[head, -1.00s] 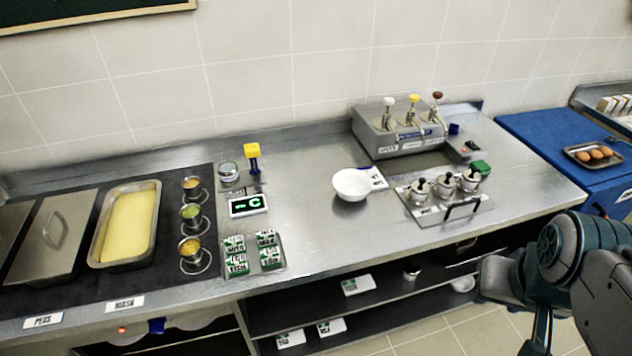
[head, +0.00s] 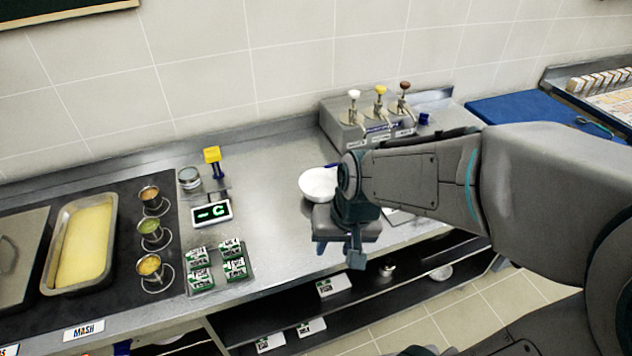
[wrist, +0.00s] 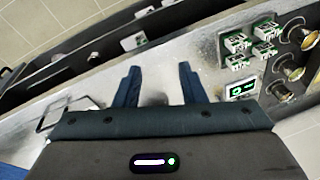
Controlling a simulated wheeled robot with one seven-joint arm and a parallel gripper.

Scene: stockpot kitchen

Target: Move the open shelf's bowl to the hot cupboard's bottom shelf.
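A white bowl (head: 441,272) sits at the right end of the open shelf (head: 375,305) under the counter. Another white bowl (head: 318,184) stands on the counter, partly hidden by my arm. My gripper (head: 345,250) is above the counter's front edge, to the left of and higher than the shelf bowl. In the wrist view my gripper (wrist: 158,72) shows two spread fingers, open, with no bowl clearly held. The front of what seems to be the hot cupboard (head: 165,342) shows only at the bottom left, below the mash label. Its bottom shelf is out of view.
Several green-and-white boxes (head: 217,266), a scale display (head: 212,211) and a pump dispenser (head: 370,125) stand on the counter. A small metal cup (head: 387,269) is on the open shelf, left of the bowl. The tiled floor (head: 480,310) in front is clear.

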